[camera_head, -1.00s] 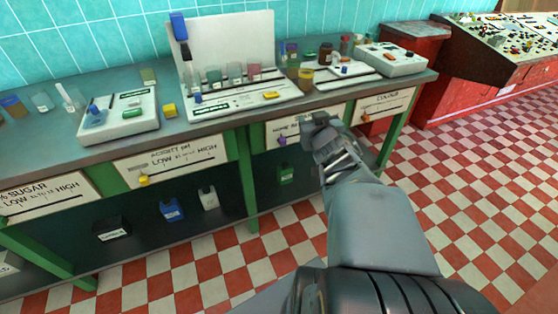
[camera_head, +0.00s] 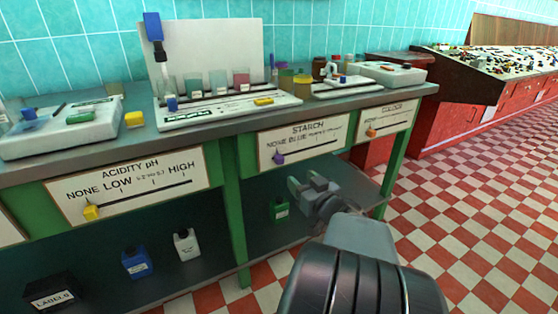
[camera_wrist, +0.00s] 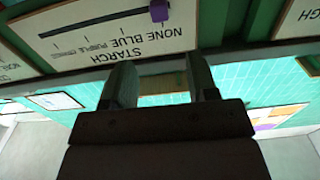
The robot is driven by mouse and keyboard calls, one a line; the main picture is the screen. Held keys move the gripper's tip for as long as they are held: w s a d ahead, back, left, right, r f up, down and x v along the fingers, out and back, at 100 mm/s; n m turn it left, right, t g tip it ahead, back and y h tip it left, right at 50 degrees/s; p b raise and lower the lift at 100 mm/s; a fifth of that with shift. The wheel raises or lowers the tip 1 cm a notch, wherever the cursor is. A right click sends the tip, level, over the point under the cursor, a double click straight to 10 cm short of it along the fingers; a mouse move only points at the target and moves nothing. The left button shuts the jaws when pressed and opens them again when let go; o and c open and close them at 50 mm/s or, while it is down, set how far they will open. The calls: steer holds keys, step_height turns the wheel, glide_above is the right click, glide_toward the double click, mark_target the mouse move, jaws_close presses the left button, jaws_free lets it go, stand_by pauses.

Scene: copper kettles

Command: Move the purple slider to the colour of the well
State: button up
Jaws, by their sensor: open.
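The purple slider (camera_head: 278,158) sits near the left end of the dark slot on the white STARCH panel (camera_head: 318,141), below the NONE label. The panel is on the bench front. In the wrist view the panel is upside down and the purple slider (camera_wrist: 159,9) is at the top. My gripper (camera_head: 305,187) is below and slightly right of the slider, apart from it. In the wrist view my gripper (camera_wrist: 162,80) has its two fingers apart with nothing between them. I cannot tell which well on the bench is meant; several coloured cups stand there.
The ACIDITY pH panel (camera_head: 130,189) with a yellow slider (camera_head: 92,212) is to the left. The COLOUR panel (camera_head: 385,121) with an orange slider (camera_head: 371,133) is to the right. A green bottle (camera_head: 279,210) stands on the lower shelf. Checkered floor (camera_head: 480,230) is clear at right.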

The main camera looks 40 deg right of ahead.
mark_target(281, 160)
steer(key=w+p, duration=0.1)
steer(key=w, duration=0.2)
steer(key=w+d+p, duration=0.1)
steer(key=w, duration=0.2)
steer(key=w+p, duration=0.2)
steer(key=w, duration=0.2)
steer(key=shift+w+d+f, duration=0.1)
steer(key=shift+d, duration=0.05)
steer(key=shift+w+d, duration=0.15)
steer(key=shift+w, duration=0.85)
steer(key=shift+c, duration=0.3)
jaws_close()
